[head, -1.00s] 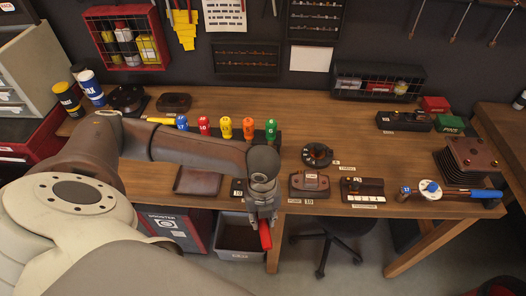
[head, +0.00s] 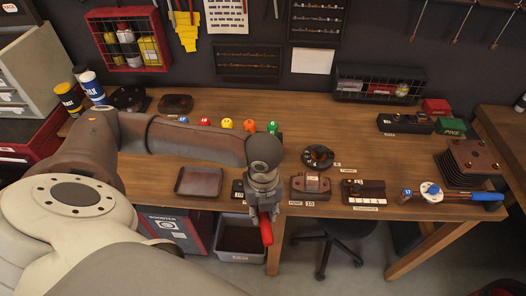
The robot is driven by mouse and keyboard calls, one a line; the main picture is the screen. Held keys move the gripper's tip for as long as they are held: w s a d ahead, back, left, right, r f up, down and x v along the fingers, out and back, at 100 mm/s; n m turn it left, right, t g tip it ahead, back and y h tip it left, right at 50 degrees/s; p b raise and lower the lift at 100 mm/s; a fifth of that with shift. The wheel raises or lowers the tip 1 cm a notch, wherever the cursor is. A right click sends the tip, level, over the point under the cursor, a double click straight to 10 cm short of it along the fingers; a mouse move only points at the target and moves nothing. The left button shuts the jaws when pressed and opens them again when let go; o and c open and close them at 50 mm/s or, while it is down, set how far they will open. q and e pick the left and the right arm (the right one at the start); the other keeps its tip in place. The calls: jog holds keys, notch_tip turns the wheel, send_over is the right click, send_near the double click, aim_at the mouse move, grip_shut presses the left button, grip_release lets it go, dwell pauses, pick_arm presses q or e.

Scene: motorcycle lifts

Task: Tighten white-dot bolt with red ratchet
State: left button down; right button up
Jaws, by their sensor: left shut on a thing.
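My left gripper (head: 264,206) is shut on a red-handled tool (head: 266,230), which looks like the red ratchet. It hangs at the front edge of the workbench, in front of a small dark block. Only its red handle shows; its head is hidden by the gripper. Several fixtures stand along the bench front: a brown block labelled 10 (head: 311,187), a dark block with a white label strip (head: 363,193), and a round dark part (head: 318,157) behind them. I cannot make out a white-dot bolt with certainty. My right gripper is not in view.
A blue-handled torque wrench (head: 460,196) lies at the right front beside a finned cylinder (head: 470,162). A brown tray (head: 199,182) lies left of the gripper. A grey bin (head: 241,240) and a stool (head: 330,240) are below.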

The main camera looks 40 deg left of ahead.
pick_arm(q)
jog(key=shift+r, duration=1.45)
